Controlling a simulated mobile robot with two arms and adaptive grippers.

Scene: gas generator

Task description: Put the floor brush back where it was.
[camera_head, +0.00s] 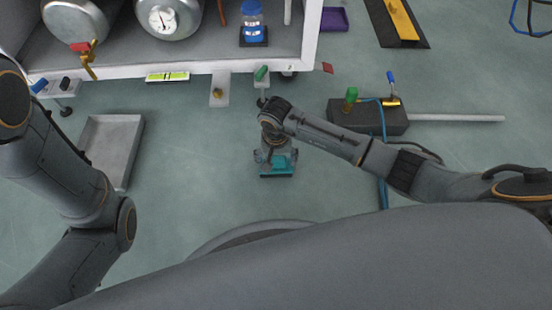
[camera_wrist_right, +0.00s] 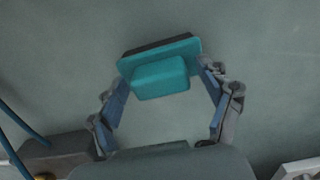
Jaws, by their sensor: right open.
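The floor brush (camera_head: 277,172) is a small teal block with a darker strip along one edge. It appears to be on the green-grey floor, below the cabinet's front edge. In the right wrist view the brush (camera_wrist_right: 160,78) lies between and beyond the fingertips. My right gripper (camera_head: 276,156) points down over the brush, partly hiding it. Its fingers (camera_wrist_right: 164,74) are spread wide on either side, with gaps visible beside the raised teal part. The brush is not gripped. My left arm comes in at the left, but its gripper is out of view.
A shallow grey tray (camera_head: 110,122) lies on the floor at the left. A dark block (camera_head: 345,120) with a green knob, blue hose and grey rod lies to the right.

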